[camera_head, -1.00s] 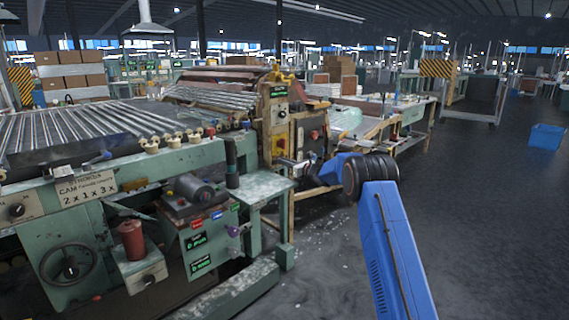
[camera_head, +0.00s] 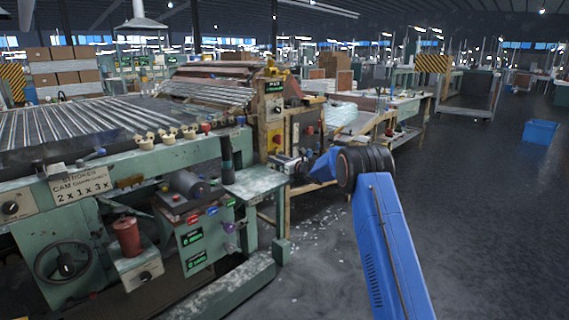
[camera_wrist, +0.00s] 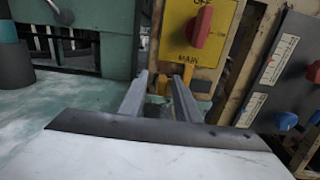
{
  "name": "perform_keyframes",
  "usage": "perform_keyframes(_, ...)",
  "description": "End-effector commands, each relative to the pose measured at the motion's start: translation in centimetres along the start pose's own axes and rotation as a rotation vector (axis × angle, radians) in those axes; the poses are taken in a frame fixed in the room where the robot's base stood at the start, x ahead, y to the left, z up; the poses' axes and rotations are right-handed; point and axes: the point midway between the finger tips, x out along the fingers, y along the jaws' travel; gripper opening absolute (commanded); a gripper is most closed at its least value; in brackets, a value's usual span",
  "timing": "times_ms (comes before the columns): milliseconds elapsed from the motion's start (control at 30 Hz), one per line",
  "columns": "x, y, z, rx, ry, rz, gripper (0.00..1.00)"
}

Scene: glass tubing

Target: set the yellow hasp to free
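In the wrist view a yellow switch plate (camera_wrist: 177,48) carries a red rotary knob (camera_wrist: 201,25), with "OFF" above it and "MAIN" below. A small orange-yellow piece (camera_wrist: 187,73), which looks like the yellow hasp, sits just under the plate. Its exact setting cannot be read. My gripper (camera_wrist: 162,80) points at this spot with its two grey fingers apart and nothing seen between them. The right finger partly overlaps the yellow piece; contact cannot be told. In the head view the yellow plate (camera_head: 275,138) is on the machine's end post, with my gripper (camera_head: 279,160) just below it.
A grey panel (camera_wrist: 275,75) with red and blue knobs stands close to the right of the plate. A green machine ledge (camera_head: 258,183) lies left of and below my gripper. Open floor (camera_head: 480,200) is to the right, with a blue bin (camera_head: 540,131) farther off.

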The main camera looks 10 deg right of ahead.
Motion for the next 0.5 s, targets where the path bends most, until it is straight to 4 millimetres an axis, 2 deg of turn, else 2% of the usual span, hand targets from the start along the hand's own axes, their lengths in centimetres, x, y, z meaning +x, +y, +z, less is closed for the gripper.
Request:
perform_keyframes(167, -2.3, -0.1, 0.1, 0.000, 0.001, -0.002, 0.30)
perform_keyframes(500, -9.1, -0.1, 0.1, 0.000, 0.000, -0.002, 0.30)
